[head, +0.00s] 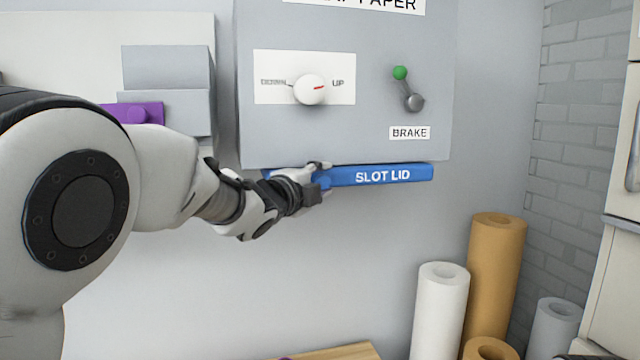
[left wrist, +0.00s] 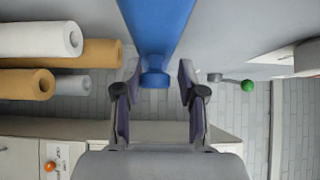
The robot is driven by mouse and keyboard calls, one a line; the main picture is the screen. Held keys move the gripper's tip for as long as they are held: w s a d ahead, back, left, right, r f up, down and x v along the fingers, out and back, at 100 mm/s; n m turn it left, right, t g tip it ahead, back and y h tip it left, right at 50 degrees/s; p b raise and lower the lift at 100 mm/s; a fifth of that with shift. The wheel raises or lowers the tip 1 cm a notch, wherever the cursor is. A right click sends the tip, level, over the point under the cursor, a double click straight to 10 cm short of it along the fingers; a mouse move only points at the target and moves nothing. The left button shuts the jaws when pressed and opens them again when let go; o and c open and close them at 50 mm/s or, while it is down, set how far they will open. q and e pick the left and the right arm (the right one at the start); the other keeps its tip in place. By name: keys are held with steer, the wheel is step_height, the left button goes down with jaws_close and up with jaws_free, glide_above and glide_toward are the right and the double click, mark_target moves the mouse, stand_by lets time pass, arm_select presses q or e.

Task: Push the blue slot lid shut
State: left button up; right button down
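The blue slot lid (head: 400,174), a long bar lettered SLOT LID, runs along the lower edge of the grey wall box (head: 350,135). It appears to stick out a little below the box. My left gripper (head: 318,178) is at the lid's left part and hides some of it. In the left wrist view the blue lid (left wrist: 158,25) comes down from the top, with a small blue knob (left wrist: 155,79) at its near end. My left gripper's fingers (left wrist: 157,85) are apart, one on each side of the knob, with gaps visible. I do not see my right gripper.
Above the lid are a white knob (head: 309,89) on a DOWN/UP plate and a green-tipped brake lever (head: 408,88). A purple part (head: 140,113) shows at left, behind my arm. Paper rolls (head: 440,310) stand at lower right. The wall below the lid is clear.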

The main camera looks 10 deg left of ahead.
arm_select(q)
steer(key=shift+o, duration=0.4)
steer(key=shift+w+d+f, duration=0.15)
steer(key=shift+w+d, duration=0.1)
steer(key=shift+w, duration=0.05)
